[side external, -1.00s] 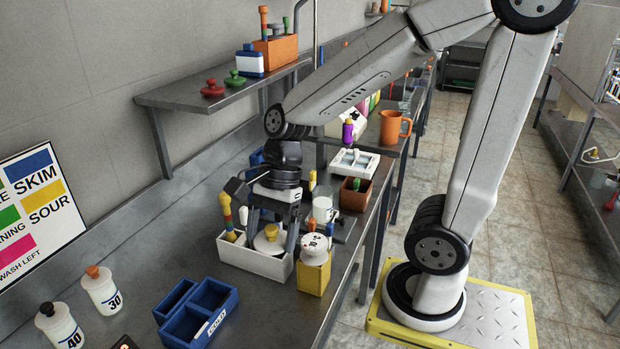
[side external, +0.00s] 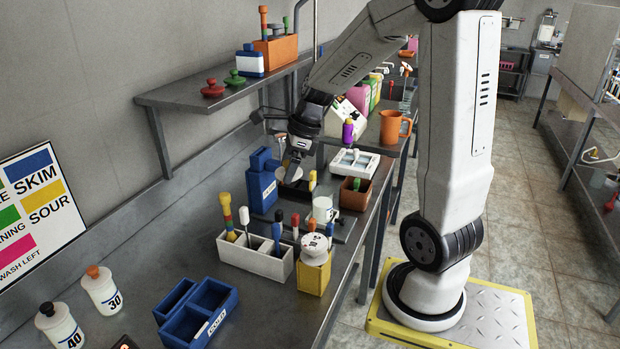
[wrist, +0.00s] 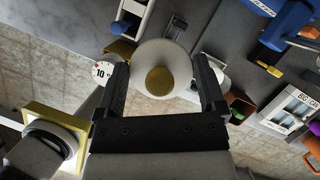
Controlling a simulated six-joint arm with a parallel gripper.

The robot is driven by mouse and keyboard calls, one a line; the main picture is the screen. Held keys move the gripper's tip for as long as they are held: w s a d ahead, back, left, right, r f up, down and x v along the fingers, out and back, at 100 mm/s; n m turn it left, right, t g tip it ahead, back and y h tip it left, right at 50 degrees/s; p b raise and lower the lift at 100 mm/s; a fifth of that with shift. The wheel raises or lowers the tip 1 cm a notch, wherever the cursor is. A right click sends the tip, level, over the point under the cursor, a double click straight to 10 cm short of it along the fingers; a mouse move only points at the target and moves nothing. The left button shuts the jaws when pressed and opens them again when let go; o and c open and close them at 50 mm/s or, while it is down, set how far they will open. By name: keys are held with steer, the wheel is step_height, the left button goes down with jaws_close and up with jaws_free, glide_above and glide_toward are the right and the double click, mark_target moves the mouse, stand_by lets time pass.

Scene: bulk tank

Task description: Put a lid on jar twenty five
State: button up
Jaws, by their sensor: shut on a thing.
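My gripper (side external: 292,165) is shut on a lid, a round pale disc with a yellow knob (wrist: 160,80), which shows between my fingers in the wrist view. In the side external view the lid (side external: 292,173) is small and partly hidden by my fingers. It is held above the bench, behind the white caddy and near the blue bottle. Two white jars stand front left: one marked 30 with an orange cap (side external: 102,291) and one marked 40 with a black cap (side external: 60,327). I see no jar with a readable 25.
A white caddy with several tools (side external: 252,261), a yellow box with a white round-topped thing (side external: 313,275), a white mug (side external: 322,209), a blue bottle (side external: 262,188), a brown box (side external: 355,196) and a white rack (side external: 355,163) crowd the bench. A blue tray (side external: 197,314) lies in front.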

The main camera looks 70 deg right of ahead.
steer(key=s+d+m+h, duration=0.25)
steer(key=d+m, duration=0.45)
steer(key=d, duration=0.7)
glide_above(323, 206)
steer(key=w+d, duration=0.1)
steer(key=d, duration=0.2)
steer(key=shift+n+t, duration=0.3)
steer(key=shift+t, duration=0.1)
steer(key=shift+a+f, duration=0.2)
steer(key=shift+f, duration=2.5)
steer(key=shift+f, duration=0.25)
steer(key=shift+f, duration=2.95)
steer(key=shift+f, duration=0.1)
steer(key=o, duration=0.9)
